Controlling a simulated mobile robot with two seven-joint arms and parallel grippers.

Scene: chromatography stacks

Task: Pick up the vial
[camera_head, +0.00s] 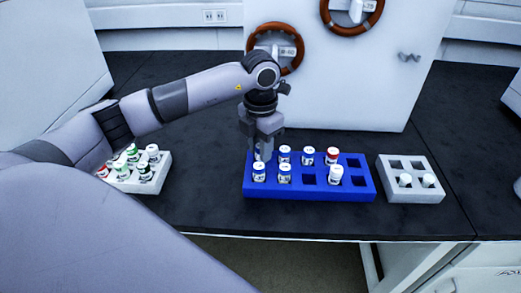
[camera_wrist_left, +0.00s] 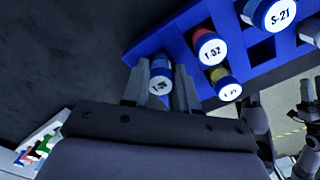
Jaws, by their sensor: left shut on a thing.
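My left gripper (camera_head: 261,150) points straight down over the back left corner of the blue rack (camera_head: 310,191). It is shut on a white-capped vial (camera_head: 258,155), with one finger on each side. In the left wrist view the same vial (camera_wrist_left: 160,77) shows its labelled cap between the fingertips (camera_wrist_left: 160,90). The fingers hide much of it in the head view. The vial is at its rack slot; I cannot tell whether it is raised.
Several other vials stand in the blue rack, close to my fingers, including a red-banded vial (camera_wrist_left: 210,48) and a yellow-banded vial (camera_wrist_left: 223,84). A white rack (camera_head: 152,181) with vials is left. A grey rack (camera_head: 412,193) with two vials is right. Dark bench lies between.

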